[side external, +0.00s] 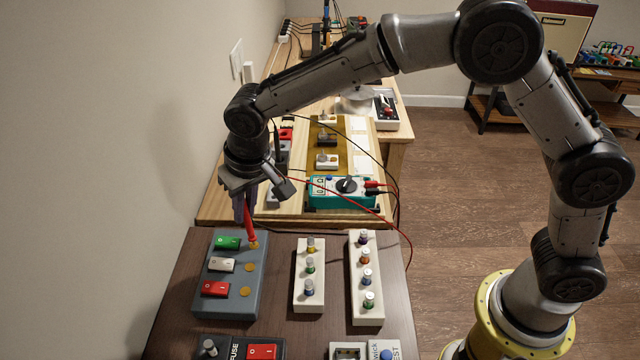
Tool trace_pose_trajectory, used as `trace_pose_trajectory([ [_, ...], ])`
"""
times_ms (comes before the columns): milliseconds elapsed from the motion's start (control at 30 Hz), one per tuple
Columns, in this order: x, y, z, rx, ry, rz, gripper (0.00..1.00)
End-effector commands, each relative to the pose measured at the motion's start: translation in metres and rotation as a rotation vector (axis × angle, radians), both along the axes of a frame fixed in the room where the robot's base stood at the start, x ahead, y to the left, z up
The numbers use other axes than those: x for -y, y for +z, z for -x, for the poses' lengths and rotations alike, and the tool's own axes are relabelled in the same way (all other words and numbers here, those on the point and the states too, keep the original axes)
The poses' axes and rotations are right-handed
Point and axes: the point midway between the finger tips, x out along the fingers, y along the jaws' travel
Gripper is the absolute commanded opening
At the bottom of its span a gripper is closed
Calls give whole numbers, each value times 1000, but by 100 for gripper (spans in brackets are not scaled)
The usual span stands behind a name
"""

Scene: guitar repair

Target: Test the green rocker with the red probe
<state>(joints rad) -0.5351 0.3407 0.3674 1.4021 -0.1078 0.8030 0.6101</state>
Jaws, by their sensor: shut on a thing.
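The green rocker (228,243) is at the far end of a grey switch box (225,309) on the dark table. Below it on the box are a white rocker (221,265) and a red rocker (215,289). A round gold pad (254,245) lies right of the green rocker. My gripper (244,212) is shut on the red probe (250,229), above the box's far edge. The probe points down, and its tip is at the gold pad beside the green rocker. I cannot tell whether it touches. The gripper partly hides the probe's upper part.
A teal multimeter (343,192) sits behind on the wooden bench, with a red lead crossing to the probe. Two white blocks with knobs (310,274) (366,279) stand right of the box. A fuse panel (238,348) is at the front. Bare table shows between the box and blocks.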

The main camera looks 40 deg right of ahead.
Motion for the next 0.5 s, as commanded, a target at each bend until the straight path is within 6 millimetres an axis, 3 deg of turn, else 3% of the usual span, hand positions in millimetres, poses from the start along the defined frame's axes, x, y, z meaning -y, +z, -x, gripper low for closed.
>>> trace_pose_trajectory([
  [167, 0, 2, 0, -1, 0, 1, 0],
  [500, 0, 30, 0, 1, 0, -1, 0],
])
